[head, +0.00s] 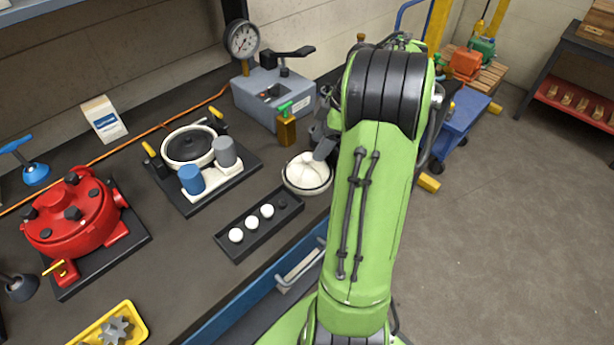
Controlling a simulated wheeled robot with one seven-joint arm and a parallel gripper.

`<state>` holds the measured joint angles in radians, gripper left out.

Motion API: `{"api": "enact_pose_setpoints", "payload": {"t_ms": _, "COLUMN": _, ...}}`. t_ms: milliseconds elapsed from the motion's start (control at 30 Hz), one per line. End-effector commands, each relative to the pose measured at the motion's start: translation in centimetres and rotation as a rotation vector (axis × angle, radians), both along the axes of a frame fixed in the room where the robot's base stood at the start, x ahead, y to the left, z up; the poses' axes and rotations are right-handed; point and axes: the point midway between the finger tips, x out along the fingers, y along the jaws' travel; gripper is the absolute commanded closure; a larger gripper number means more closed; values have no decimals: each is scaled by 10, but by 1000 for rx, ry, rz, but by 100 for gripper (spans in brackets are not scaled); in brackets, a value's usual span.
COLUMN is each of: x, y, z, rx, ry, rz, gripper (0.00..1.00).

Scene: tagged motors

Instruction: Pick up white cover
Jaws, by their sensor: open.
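The white cover (304,174) is a round, ridged white piece with a pale rim, on the dark bench near its front edge. My green arm hides part of its right side. My gripper (324,146) is open just at the cover's upper right. One dark finger shows close to the cover's edge; whether it touches cannot be told.
A black tray (239,257) with several white balls lies left of the cover. A small brass block (286,130) with a green handle and a grey gauge unit (262,101) stand behind. A black plate (247,163) with cups and a red motor (72,218) are further left.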

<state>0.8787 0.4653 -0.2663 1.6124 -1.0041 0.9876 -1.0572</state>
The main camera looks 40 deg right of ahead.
Motion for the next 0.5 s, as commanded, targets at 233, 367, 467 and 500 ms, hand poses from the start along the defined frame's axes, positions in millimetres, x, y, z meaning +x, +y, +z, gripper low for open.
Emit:
{"api": "enact_pose_setpoints", "payload": {"t_ms": 233, "x": 13, "y": 14, "z": -40, "rx": 2, "ry": 1, "rz": 2, "gripper": 45}}
{"api": "enact_pose_setpoints", "payload": {"t_ms": 367, "x": 15, "y": 16, "z": -46, "rx": 0, "ry": 0, "rz": -1, "gripper": 45}}
{"api": "enact_pose_setpoints", "payload": {"t_ms": 467, "x": 15, "y": 15, "z": -44, "rx": 0, "ry": 0, "rz": -1, "gripper": 45}}
{"api": "enact_pose_setpoints", "payload": {"t_ms": 500, "x": 15, "y": 15, "z": -44, "rx": 0, "ry": 0, "rz": -1, "gripper": 48}}
